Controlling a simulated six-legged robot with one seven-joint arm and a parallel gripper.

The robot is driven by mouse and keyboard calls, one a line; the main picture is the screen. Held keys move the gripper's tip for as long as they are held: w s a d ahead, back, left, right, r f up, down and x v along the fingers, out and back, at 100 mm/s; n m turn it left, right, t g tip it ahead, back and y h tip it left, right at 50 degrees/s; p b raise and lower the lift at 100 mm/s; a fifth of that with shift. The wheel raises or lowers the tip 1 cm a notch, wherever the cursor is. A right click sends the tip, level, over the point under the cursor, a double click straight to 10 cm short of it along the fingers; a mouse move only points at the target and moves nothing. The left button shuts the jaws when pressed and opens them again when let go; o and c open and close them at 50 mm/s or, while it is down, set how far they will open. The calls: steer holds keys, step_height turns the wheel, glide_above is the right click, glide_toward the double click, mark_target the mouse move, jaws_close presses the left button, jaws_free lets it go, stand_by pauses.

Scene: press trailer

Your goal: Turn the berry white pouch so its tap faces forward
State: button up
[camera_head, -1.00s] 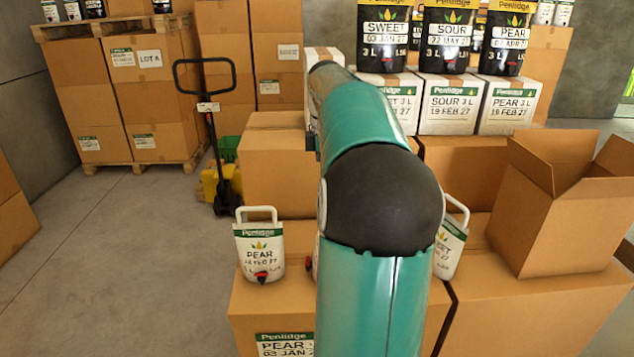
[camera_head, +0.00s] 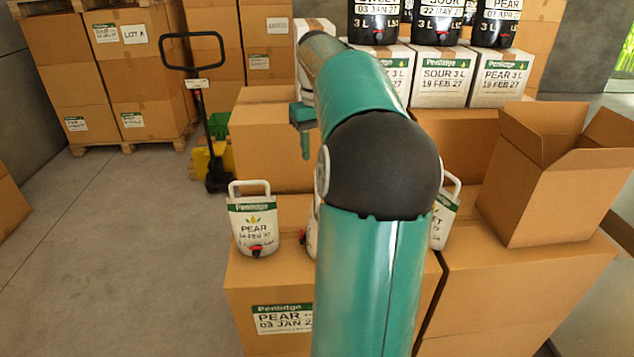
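No label reading berry is legible. A white pouch (camera_head: 253,224) with a handle, labelled PEAR, stands upright on a carton, its red tap towards me. A sliver of another white pouch (camera_head: 310,236) shows at the left edge of my arm, with a bit of red; its label is hidden. A third white pouch (camera_head: 444,222) is partly hidden on the arm's right; its label ends in "ET". My teal gripper (camera_head: 304,146) shows partly left of the arm, above and behind the pouches. One finger points down; the other is not seen, and no held object shows.
An open empty carton (camera_head: 540,200) stands at the right. Behind are larger cartons (camera_head: 270,140), white boxes (camera_head: 445,80) with black pouches on top, and a pallet jack (camera_head: 215,150). The floor at left is clear.

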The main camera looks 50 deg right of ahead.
steer(key=m, duration=0.5)
step_height(320, 180, down, 10)
steer(key=shift+f, duration=0.1)
jaws_close()
